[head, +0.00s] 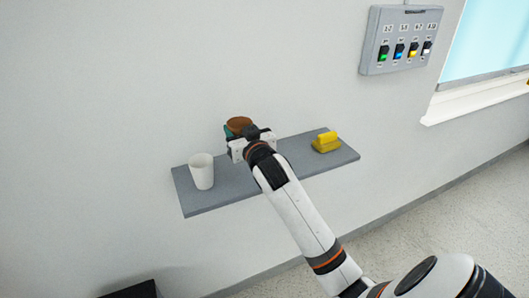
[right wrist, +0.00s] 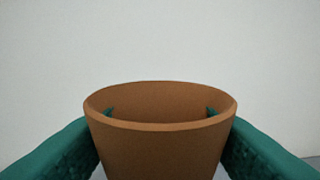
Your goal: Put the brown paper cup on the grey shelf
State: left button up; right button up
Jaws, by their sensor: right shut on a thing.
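The brown paper cup (right wrist: 160,150) stands upright between the two green fingers of my right gripper (head: 237,126), which is shut on it. In the head view only the brown rim of the cup (head: 239,121) shows, with the gripper and wrist hiding the rest. The grey shelf (head: 235,183) is fixed along the wall, and the held cup appears over its back middle part. I cannot tell whether the cup's base touches the shelf. My left gripper is not in view.
A white cup (head: 202,171) stands on the shelf's left part. A yellow object (head: 326,142) lies near its right end. A grey switch panel (head: 400,40) is on the wall at upper right, beside a window (head: 490,45). A dark object (head: 133,290) shows at lower left.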

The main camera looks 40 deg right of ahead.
jog(key=shift+w+d+r+m+h+p, duration=0.3)
jog(key=shift+d+r+h+p, duration=0.15)
jog(key=shift+r+p, duration=0.3)
jog(key=shift+a, duration=0.1)
notch_tip(320, 180, down, 6)
jog(key=shift+s+r, duration=0.15)
jog(key=shift+r, duration=0.1)
notch_tip(320, 180, down, 5)
jog(key=shift+r+p, duration=0.2)
jog(key=shift+p, duration=0.1)
jog(key=shift+f, duration=0.15)
jog(key=o, duration=0.9)
